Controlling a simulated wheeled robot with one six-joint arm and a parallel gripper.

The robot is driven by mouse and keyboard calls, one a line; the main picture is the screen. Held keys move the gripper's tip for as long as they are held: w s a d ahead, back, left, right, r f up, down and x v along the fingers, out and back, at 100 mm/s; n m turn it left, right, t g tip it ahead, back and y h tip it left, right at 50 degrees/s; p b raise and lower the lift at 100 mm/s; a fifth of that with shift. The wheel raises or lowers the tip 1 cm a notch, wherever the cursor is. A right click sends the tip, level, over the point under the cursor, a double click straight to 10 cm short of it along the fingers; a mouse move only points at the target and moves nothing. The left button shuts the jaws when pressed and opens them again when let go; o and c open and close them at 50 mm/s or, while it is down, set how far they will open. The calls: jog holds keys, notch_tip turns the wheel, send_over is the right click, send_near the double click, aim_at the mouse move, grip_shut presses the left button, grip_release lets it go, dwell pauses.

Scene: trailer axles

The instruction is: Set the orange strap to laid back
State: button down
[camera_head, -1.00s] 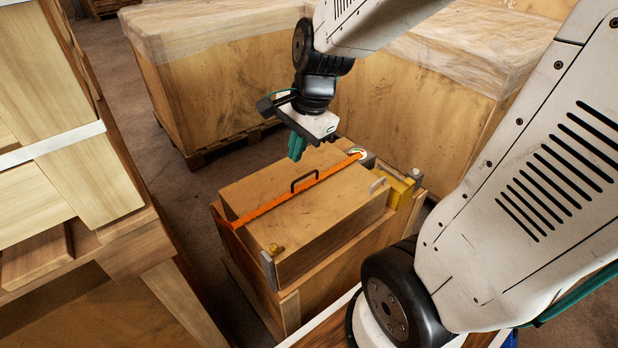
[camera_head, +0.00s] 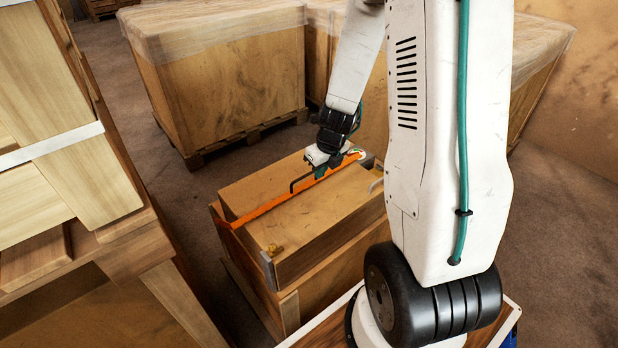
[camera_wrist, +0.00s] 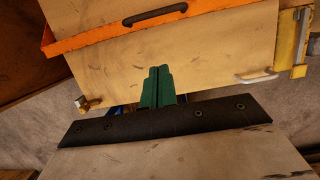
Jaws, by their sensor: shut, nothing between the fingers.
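The orange strap (camera_head: 278,201) lies straight across the top of a wooden box (camera_head: 335,205), running from its left edge to a round fitting (camera_head: 356,153) at the far right. The strap also crosses the upper part of the wrist view (camera_wrist: 90,40). My gripper (camera_head: 319,172) is over the box top, close to the strap's far half. In the wrist view its green fingers (camera_wrist: 157,86) are together with nothing between them, and the strap lies beyond the tips. I cannot tell whether the fingers touch the box.
Wrapped crates (camera_head: 215,80) stand behind, stacked timber (camera_head: 60,120) left.

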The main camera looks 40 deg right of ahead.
aim_at(305, 187)
jog(key=shift+x, duration=5)
jog(key=shift+w+r, duration=0.55)
jog(key=shift+w, duration=0.25)
jog(key=shift+w+r, duration=0.6)
jog(key=shift+w, duration=0.15)
jog(key=shift+w+r, duration=0.1)
jog(key=shift+w, duration=0.05)
